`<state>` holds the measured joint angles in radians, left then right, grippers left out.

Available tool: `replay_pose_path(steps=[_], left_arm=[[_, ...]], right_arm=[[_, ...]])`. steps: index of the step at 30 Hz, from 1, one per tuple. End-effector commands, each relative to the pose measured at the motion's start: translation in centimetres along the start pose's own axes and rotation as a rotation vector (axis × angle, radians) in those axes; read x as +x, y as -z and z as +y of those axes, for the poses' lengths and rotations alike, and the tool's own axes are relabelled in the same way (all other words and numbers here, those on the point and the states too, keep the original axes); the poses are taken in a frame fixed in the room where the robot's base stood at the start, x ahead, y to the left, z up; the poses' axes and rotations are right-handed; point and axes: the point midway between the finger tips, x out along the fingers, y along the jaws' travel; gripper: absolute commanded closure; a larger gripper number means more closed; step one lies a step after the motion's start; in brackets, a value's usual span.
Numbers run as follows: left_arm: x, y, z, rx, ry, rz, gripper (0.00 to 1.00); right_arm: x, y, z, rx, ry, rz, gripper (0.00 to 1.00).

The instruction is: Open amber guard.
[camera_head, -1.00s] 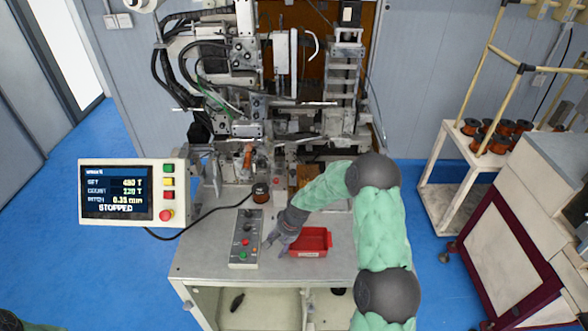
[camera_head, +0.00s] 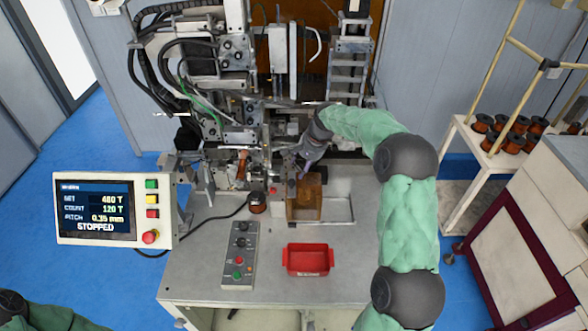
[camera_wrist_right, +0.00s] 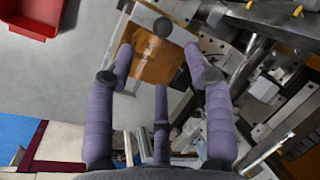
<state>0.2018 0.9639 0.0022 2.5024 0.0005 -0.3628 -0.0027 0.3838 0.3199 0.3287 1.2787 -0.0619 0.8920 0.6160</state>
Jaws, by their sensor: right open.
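The amber guard (camera_head: 305,198) is a translucent orange-brown cover at the front of the winding machine, right of a copper spool. My right gripper (camera_head: 297,172) is at the guard's rear left top edge in the head view. In the right wrist view the guard (camera_wrist_right: 158,52) lies between and beyond the open purple fingers of my right gripper (camera_wrist_right: 160,75). I cannot tell whether a finger touches it. The gripper holds nothing that I can see. The left gripper is not in view; only part of my left arm shows at the lower left corner.
A red tray (camera_head: 308,260) and a grey control box (camera_head: 239,255) are on the bench (camera_head: 190,270). A display panel (camera_head: 112,208) reads STOPPED. Machine parts (camera_head: 225,130) crowd the space behind the guard.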

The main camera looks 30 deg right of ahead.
Motion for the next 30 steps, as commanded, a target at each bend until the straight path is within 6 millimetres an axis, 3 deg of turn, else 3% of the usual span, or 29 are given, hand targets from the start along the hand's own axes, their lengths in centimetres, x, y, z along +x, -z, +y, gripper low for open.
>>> replay_pose_path(steps=[7, 21, 30], left_arm=[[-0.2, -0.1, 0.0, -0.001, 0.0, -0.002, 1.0], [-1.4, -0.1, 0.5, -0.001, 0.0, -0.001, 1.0], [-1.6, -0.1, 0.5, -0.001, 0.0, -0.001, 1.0]], right_arm=[[0.9, 0.1, 0.0, 0.003, -0.001, 0.0, 0.47], [8.5, 0.1, -0.1, 0.002, 0.0, 0.0, 0.47], [10.6, 0.1, 0.0, 0.002, 0.0, 0.001, 0.47]])
